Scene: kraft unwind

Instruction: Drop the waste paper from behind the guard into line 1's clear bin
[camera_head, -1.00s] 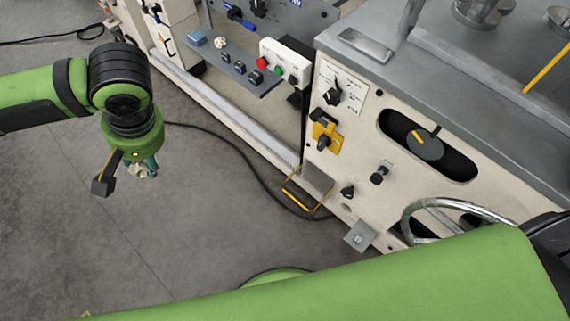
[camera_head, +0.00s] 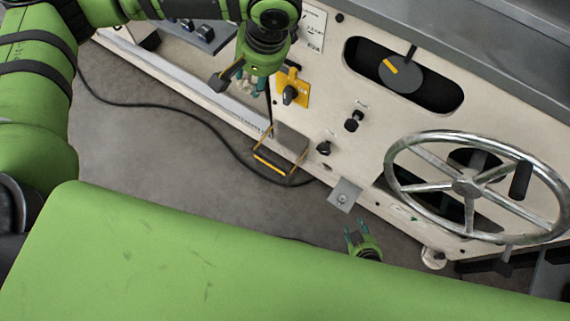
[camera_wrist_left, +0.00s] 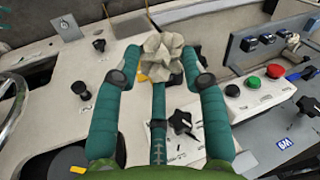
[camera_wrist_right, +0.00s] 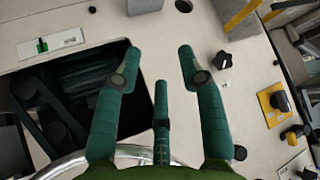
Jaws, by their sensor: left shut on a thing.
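A crumpled pale waste paper ball (camera_wrist_left: 162,55) is between the fingertips of my left gripper (camera_wrist_left: 160,70) in the left wrist view. In the head view, my left gripper (camera_head: 251,84) points down in front of the cream machine panel, near the yellow switch plate; the paper there is small and partly hidden by the fingers. My right gripper (camera_head: 362,232) is low, beside the panel's lower edge. The right wrist view shows its fingers (camera_wrist_right: 158,65) apart with nothing between them. I cannot make out the clear bin or the guard in these frames.
The cream machine panel carries a large metal handwheel (camera_head: 466,187), a slot with a dark dial (camera_head: 401,74), knobs and a yellow switch plate (camera_head: 294,89).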

